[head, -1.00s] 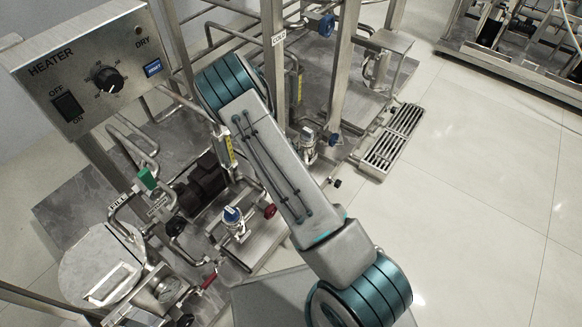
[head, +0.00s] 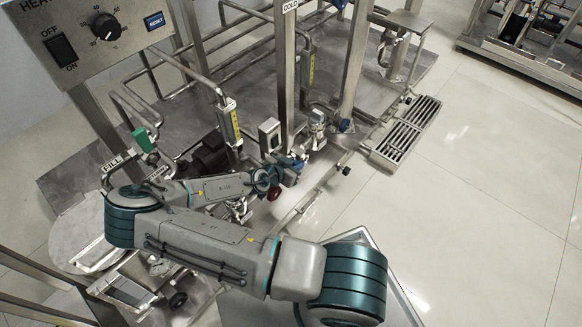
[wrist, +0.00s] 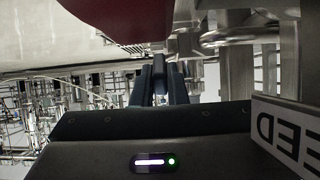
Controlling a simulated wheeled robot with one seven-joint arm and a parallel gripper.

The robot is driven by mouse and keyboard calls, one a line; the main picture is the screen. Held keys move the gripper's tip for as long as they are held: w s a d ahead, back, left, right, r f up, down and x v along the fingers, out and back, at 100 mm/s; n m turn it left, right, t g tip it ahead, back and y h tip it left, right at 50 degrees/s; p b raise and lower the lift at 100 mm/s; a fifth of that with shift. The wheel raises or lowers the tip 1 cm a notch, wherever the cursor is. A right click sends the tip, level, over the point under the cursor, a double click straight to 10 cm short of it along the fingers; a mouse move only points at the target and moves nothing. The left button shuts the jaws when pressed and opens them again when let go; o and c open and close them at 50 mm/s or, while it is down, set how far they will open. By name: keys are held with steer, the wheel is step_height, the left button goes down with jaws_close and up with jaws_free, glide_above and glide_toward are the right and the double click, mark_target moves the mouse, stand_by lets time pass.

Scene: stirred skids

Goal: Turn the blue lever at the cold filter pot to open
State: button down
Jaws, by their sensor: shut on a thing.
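My gripper (head: 291,164) is at the foot of the upright post that bears the COLD label. It also shows in the wrist view (wrist: 160,82), with its two dark fingers close together around a narrow dark piece. A small blue part shows at the fingertips in the head view and appears to be the blue lever (head: 298,162). My gripper hides most of it, so its angle cannot be told. A steel fitting with a round top (head: 318,122) stands just right of the fingertips.
A dark red knob (head: 273,193) lies just below my gripper. A large red rounded surface (wrist: 115,18) fills the top of the wrist view, close to the fingers. A label plate (wrist: 285,135) is at right there. Open floor (head: 480,200) lies to the right.

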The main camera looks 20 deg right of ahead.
steer(key=shift+w+a+f, duration=0.1)
steer(key=shift+w+a, duration=0.05)
steer(key=shift+w, duration=0.05)
stand_by(0.4)
steer(key=c, duration=1.4)
jaws_free()
steer(key=shift+c, duration=0.2)
steer(key=shift+s, duration=0.1)
steer(key=p+v, duration=0.3)
steer(key=v, duration=1)
steer(key=shift+s+a+p, duration=0.2)
steer(key=shift+a+p, duration=0.1)
